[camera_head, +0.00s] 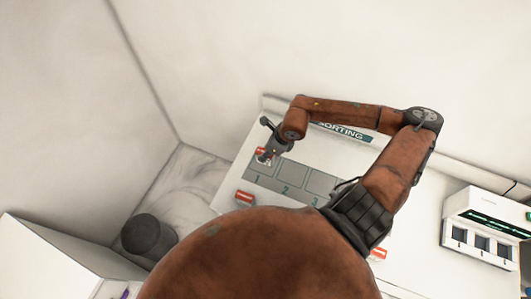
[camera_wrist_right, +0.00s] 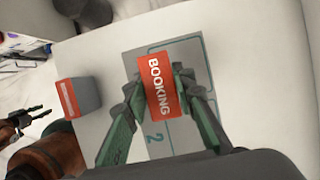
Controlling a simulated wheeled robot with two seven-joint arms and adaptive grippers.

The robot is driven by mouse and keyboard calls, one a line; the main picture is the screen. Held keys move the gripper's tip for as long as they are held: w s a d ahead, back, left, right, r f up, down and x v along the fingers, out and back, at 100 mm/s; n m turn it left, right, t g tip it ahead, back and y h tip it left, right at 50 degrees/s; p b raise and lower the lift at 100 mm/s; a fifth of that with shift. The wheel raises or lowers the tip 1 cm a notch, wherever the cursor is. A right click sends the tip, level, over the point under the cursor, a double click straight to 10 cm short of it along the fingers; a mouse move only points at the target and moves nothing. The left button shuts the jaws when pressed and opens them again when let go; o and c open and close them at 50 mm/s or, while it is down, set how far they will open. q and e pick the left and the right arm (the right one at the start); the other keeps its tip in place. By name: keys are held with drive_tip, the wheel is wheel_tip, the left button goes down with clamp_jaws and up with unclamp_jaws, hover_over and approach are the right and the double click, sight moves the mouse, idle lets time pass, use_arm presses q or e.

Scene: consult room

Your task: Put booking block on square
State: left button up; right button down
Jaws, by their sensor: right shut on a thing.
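The booking block (camera_wrist_right: 157,87), with a red top and white BOOKING lettering, is between the two fingers of my right gripper (camera_wrist_right: 156,88). In the head view the right gripper (camera_head: 267,152) is shut on the block (camera_head: 260,151) at the upper part of square 1 of the grey number strip (camera_head: 288,173). The wrist view shows the block over the grey strip (camera_wrist_right: 184,138), near the printed 2. I cannot tell whether its underside touches the strip. My left gripper (camera_wrist_right: 30,122) shows at the left edge of the wrist view, its fingers apart and empty.
A grey block with a red top (camera_wrist_right: 79,98) stands beside the strip; a red-and-white block (camera_head: 244,197) shows in the head view. Another (camera_head: 378,254) lies at the right. A white device (camera_head: 485,228) stands far right. A dark bin (camera_head: 148,236) is lower left.

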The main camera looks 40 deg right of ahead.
drive_tip(key=w+f, duration=0.1)
drive_tip(key=f, duration=0.1)
drive_tip(key=d+f+p, duration=0.1)
drive_tip(key=f, duration=0.1)
drive_tip(key=w+d+f, duration=0.1)
drive_tip(key=f, duration=0.2)
drive_tip(key=shift+w+d+f+p, duration=0.1)
drive_tip(key=shift+w+p, duration=0.2)
drive_tip(key=shift+w, duration=0.05)
drive_tip(key=c, duration=2.1)
unclamp_jaws()
drive_tip(key=shift+f, duration=0.1)
drive_tip(key=o, duration=0.5)
